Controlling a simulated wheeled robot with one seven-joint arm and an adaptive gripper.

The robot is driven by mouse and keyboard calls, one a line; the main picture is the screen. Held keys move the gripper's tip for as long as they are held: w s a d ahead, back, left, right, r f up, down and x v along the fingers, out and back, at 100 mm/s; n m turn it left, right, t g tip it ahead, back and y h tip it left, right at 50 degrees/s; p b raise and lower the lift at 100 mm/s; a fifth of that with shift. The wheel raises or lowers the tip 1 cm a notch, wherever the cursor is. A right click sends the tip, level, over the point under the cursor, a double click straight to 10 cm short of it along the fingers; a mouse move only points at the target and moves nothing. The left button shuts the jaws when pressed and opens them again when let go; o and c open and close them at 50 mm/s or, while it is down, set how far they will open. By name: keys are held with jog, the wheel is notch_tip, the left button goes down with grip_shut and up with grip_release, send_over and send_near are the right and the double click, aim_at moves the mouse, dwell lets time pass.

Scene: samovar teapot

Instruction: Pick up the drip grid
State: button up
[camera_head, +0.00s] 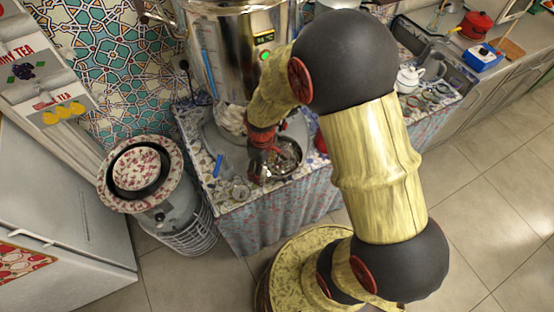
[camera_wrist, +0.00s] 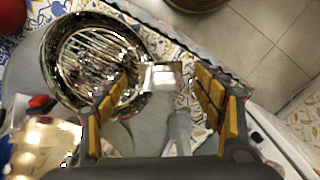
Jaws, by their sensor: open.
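A round, shiny metal pan with a slatted grid inside, which looks like the drip grid (camera_head: 288,157), sits on the patterned counter below the big metal samovar (camera_head: 228,60). In the wrist view the grid (camera_wrist: 92,50) fills the upper left. My gripper (camera_head: 262,152) is over the pan's left side in the head view and partly hides it. In the wrist view my gripper (camera_wrist: 160,88) is open, with its left finger overlapping the pan's rim and its right finger off to the right. A small bright metal piece (camera_wrist: 160,76) shows between the fingers. Whether anything touches is unclear.
A blue stick (camera_head: 217,165) and clear glassware (camera_head: 239,190) lie left of the pan. A floral-topped round stand (camera_head: 143,150) is at left. A white teapot (camera_head: 408,78) stands to the right, beyond my arm. The tiled floor (camera_head: 480,210) at right is clear.

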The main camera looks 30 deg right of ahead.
jog(key=shift+f, duration=0.95)
jog(key=shift+c, duration=0.4)
jog(key=c, duration=1.1)
jog(key=shift+c, duration=0.9)
